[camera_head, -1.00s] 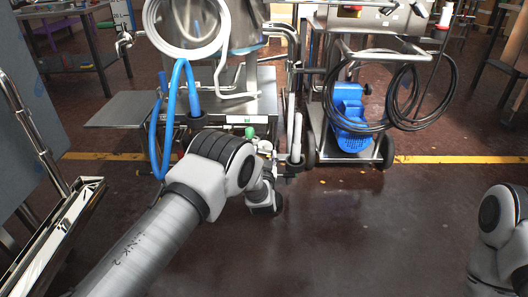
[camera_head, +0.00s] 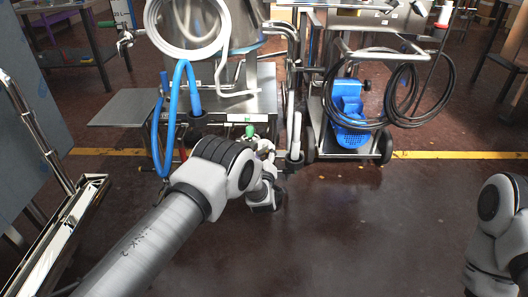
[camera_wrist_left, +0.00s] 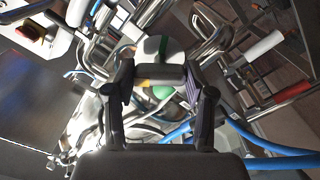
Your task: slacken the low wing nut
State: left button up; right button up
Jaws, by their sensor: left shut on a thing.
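My left gripper (camera_wrist_left: 160,80) shows in the left wrist view, its two fingers closed in on a dark grey piece (camera_wrist_left: 160,72) between the tips. That piece sits where the low wing nut would be, but its wings cannot be made out clearly. A white part with a green stripe (camera_wrist_left: 152,48) is just beyond it, and a green round knob (camera_wrist_left: 162,92) shows between the fingers. In the head view my left arm reaches to the lower front of the steel filler machine (camera_head: 262,85), and its fingertips are hidden or too small to tell. My right gripper is out of view.
A blue hose (camera_head: 172,110) loops down at the machine's left front, beside a flat steel shelf (camera_head: 125,107). A cart with a blue pump (camera_head: 348,105) and coiled black hose (camera_head: 408,92) stands to the right. A metal-framed rack (camera_head: 60,235) is at the left. The floor ahead is clear.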

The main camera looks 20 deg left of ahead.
pick_arm(q)
jog(key=n+p, duration=0.1)
jog(key=n, duration=0.2)
jog(key=shift+n, duration=0.3)
jog(key=shift+n+p, duration=0.3)
jog(key=shift+n, duration=1.1)
jog(key=o, duration=1.2)
jog(key=shift+c, duration=0.2)
jog(key=v, duration=1.2)
